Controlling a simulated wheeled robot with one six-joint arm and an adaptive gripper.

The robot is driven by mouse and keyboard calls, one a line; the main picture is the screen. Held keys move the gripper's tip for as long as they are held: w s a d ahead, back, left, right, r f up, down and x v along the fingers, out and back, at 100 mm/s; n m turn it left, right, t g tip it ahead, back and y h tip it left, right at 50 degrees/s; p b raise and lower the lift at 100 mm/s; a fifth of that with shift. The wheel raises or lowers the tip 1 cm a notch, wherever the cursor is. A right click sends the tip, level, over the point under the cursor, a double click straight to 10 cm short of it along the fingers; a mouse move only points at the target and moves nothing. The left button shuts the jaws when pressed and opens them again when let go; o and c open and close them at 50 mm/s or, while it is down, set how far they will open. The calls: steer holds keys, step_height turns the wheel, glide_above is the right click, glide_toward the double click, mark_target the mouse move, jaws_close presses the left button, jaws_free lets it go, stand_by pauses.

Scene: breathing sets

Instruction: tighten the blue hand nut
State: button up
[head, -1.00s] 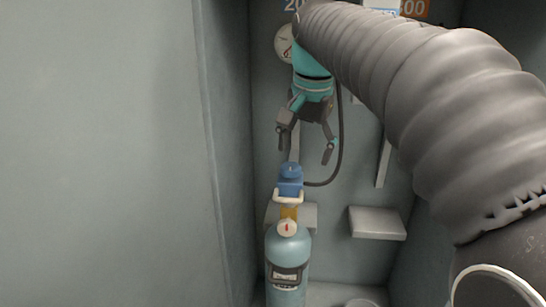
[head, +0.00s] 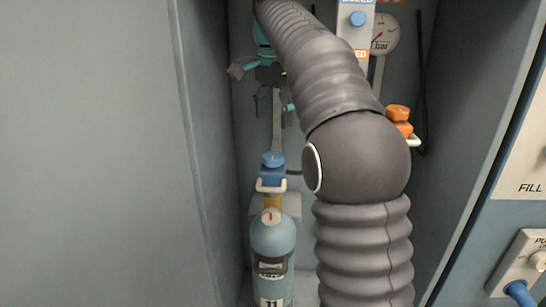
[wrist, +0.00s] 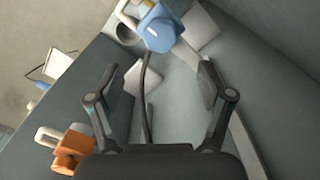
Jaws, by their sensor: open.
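The blue hand nut (head: 272,160) sits on top of a yoke with a pale handle, above the valve of a light blue cylinder (head: 272,240). In the wrist view the blue nut (wrist: 160,30) is at the top centre, beyond the fingertips. My gripper (head: 262,92) is above the nut in the head view, partly hidden by my own arm. In the wrist view my gripper (wrist: 157,80) has its two fingers spread wide with nothing between them. The nut is apart from both fingers.
An orange hand nut (head: 398,112) is to the right, partly behind my arm; it also shows in the wrist view (wrist: 72,150) at lower left. A gauge (head: 382,33) is on the back wall. Grey walls close in the bay; a panel marked FILL (head: 530,150) is at right.

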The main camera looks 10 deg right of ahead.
mark_target(273, 155)
step_height(273, 155, down, 10)
steer(key=b, duration=0.2)
steer(key=shift+r+b, duration=0.25)
steer(key=shift+b, duration=0.05)
steer(key=c, duration=1.2)
